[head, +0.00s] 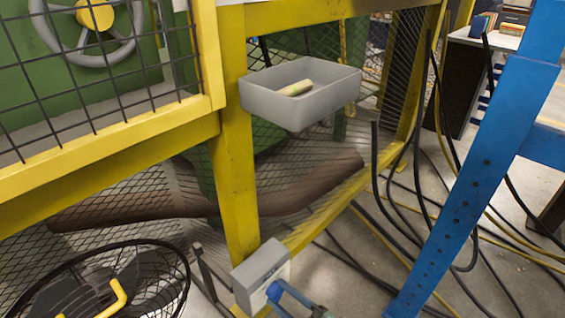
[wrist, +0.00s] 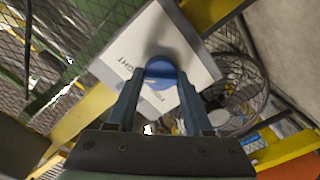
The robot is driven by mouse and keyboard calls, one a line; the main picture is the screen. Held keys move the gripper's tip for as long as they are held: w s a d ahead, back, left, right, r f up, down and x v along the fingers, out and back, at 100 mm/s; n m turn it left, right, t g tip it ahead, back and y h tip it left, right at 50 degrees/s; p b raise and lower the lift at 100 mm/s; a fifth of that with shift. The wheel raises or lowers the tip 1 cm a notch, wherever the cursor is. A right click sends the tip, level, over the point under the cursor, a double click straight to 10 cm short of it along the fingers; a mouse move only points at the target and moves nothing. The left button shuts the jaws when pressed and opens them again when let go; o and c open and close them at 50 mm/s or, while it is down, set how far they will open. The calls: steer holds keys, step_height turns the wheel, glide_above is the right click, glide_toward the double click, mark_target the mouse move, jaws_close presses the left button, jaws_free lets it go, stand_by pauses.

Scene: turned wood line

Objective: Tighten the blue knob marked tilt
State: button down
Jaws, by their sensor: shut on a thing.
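A grey box with a pale front plate (head: 263,271) is fixed low on the yellow post; the plate (wrist: 182,38) fills the upper middle of the wrist view. A blue knob (wrist: 160,69) sits on the plate, between my fingertips. My gripper (wrist: 160,84) is shut on this knob. In the head view the knob (head: 274,292) shows at the plate, with my gripper (head: 279,291) reaching it from the lower right. Letters ending in "IGHT" show on the plate; others beside the knob are partly covered by a finger. I cannot read the word tilt.
A grey tray (head: 265,98) holding a pale cylinder hangs on the yellow post (head: 233,160) above the box. A blue beam (head: 470,190) and loose black cables (head: 375,180) are at right.

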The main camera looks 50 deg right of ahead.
stand_by(0.3)
steer(key=shift+c, duration=1.5)
jaws_free()
steer(key=s+p, duration=0.3)
steer(key=s, duration=1)
